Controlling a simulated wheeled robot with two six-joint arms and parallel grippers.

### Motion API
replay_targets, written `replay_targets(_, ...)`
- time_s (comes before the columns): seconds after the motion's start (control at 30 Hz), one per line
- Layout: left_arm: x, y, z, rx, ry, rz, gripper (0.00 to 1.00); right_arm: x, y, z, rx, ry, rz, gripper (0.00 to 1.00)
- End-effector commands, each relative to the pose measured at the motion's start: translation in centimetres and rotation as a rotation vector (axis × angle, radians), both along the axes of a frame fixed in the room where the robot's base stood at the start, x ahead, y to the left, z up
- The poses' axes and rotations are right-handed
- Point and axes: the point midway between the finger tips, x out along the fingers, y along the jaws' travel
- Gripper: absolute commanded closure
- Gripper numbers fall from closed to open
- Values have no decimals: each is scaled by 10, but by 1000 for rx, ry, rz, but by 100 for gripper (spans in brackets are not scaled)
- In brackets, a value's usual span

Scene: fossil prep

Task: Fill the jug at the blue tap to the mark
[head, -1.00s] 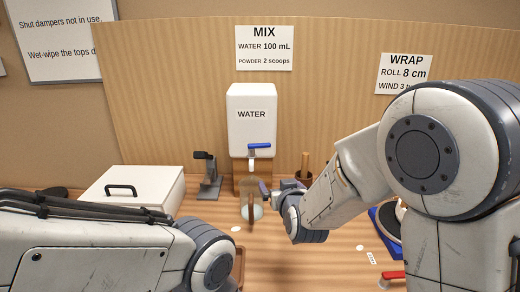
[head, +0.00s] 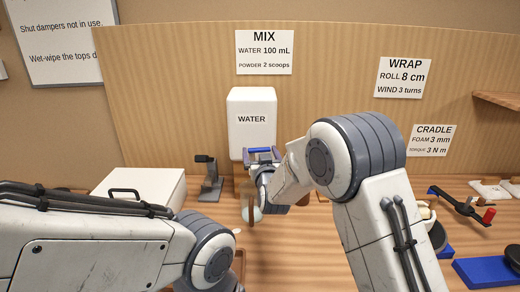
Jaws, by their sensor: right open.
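The white water tank (head: 252,112) labelled WATER stands at the back centre. Its blue tap lever (head: 260,149) shows at the tank's lower front. My right gripper (head: 262,156) is open right at the tap, with the lever at or just beyond its fingers; I cannot tell whether they touch. A pale rounded vessel, apparently the jug (head: 257,214), stands below the tap, partly hidden by a brown upright strip and my right wrist. Its mark and water level cannot be made out. My left arm crosses the lower left; its gripper is not in view.
A white lidded box (head: 140,186) stands at the left, with a dark stand (head: 210,180) beside it. The MIX sign (head: 264,52) reads water 100 mL.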

Motion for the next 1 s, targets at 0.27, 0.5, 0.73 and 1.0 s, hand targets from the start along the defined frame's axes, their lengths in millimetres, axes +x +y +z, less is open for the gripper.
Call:
replay_targets(0.27, 0, 0, 1, 0, 0, 0, 50, 4, 0, 0, 0, 0, 0, 0)
replay_targets(0.5, 0, 0, 1, 0, 0, 0, 50, 4, 0, 0, 0, 0, 0, 66)
replay_targets(0.73, 0, 0, -16, 0, 0, 0, 50, 6, -1, -4, 5, -4, 44, 66)
replay_targets(1.0, 0, 0, -48, 0, 0, 0, 50, 11, -3, -3, 4, -6, 206, 66)
